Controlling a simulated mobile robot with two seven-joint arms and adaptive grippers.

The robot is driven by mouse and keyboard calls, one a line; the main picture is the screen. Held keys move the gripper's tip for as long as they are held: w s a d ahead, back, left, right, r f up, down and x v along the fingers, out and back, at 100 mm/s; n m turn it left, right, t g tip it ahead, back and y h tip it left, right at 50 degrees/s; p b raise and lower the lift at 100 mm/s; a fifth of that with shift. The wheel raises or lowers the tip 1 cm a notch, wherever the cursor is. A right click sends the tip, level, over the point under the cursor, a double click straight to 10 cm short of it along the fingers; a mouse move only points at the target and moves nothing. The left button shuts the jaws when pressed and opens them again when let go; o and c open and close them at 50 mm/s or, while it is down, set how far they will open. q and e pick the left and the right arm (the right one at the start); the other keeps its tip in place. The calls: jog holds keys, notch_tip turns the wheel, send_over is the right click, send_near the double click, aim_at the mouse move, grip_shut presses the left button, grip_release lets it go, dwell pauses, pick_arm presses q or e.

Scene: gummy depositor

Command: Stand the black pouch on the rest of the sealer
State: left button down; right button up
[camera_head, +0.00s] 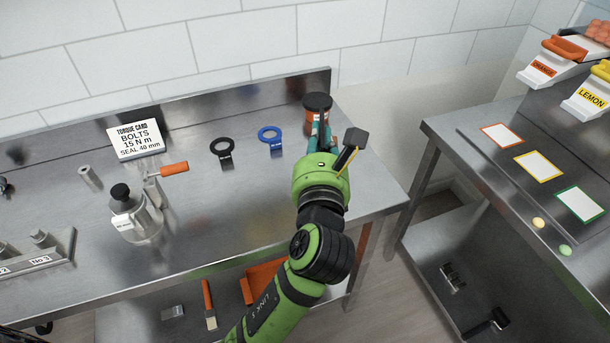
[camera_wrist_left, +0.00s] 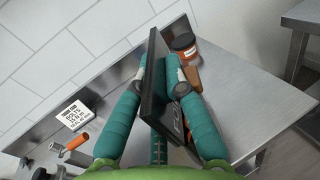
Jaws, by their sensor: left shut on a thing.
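My left gripper (camera_head: 318,133) reaches over the back right part of the steel bench. Its teal fingers also show in the left wrist view (camera_wrist_left: 155,85), shut on a thin, flat black thing that I take for the black pouch (camera_wrist_left: 153,82). The pouch stands nearly edge-on between the fingers, a little tilted, with pale lettering low on its right side. My right gripper is not in view.
A dark-lidded jar (camera_head: 317,101) stands just beyond the gripper. The bench front is mostly clear.

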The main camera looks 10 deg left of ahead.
pick_arm(q)
jog(key=shift+w+d+r, duration=0.35)
jog(key=shift+d+r, duration=0.1)
jog(key=shift+w+a, duration=0.1)
jog(key=shift+w, duration=0.1)
jog(key=w+a+f, duration=0.3)
jog(key=a+f, duration=0.7)
jog(key=shift+w+a+f, duration=0.15)
jog(key=shift+a+f, duration=0.15)
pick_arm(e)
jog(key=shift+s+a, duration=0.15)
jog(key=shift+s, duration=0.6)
